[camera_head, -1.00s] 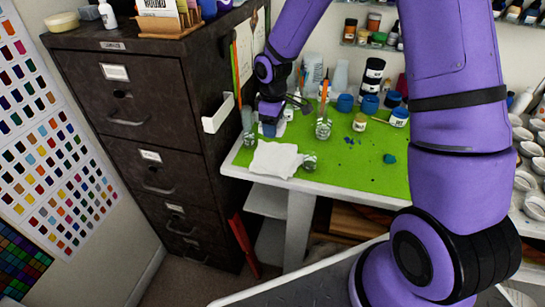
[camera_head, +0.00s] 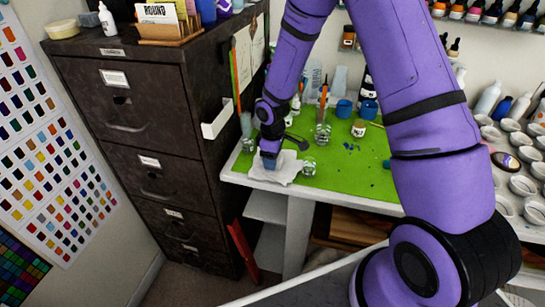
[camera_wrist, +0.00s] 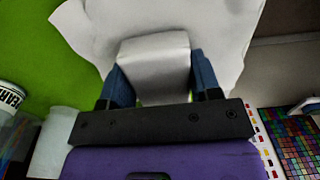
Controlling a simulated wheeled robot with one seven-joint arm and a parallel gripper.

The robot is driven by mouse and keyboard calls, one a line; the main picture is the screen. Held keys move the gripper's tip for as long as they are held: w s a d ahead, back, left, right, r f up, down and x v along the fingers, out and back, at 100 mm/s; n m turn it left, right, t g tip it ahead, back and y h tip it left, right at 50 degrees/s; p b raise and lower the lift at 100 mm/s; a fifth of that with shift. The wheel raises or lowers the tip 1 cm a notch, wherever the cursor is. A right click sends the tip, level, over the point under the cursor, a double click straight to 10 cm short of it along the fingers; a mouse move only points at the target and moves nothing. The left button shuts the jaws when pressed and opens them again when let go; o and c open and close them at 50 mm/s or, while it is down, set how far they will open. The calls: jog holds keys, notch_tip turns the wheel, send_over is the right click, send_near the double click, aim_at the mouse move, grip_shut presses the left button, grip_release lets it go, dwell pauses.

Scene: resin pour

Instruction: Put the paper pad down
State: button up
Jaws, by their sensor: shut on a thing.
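My gripper (camera_wrist: 154,85) is shut on the paper pad (camera_wrist: 153,58), a small pale block that shows between its two blue fingers in the wrist view. Behind the pad in that view is a white crumpled sheet (camera_wrist: 225,25), which also shows in the head view (camera_head: 285,173) at the front left corner of the green work mat. In the head view my gripper (camera_head: 269,162) is low over the sheet's left part. The pad is hidden there by the gripper. I cannot tell whether the pad touches the sheet.
A small glass jar (camera_head: 309,167) stands just right of the sheet. A glass with brushes (camera_head: 322,133) and another glass jar (camera_head: 248,145) stand farther back. A dark filing cabinet (camera_head: 150,125) is close on the left. The green mat (camera_head: 350,175) is mostly clear to the right.

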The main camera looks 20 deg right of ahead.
jog(key=shift+f, duration=0.15)
jog(key=o, duration=1)
jog(key=shift+c, duration=0.2)
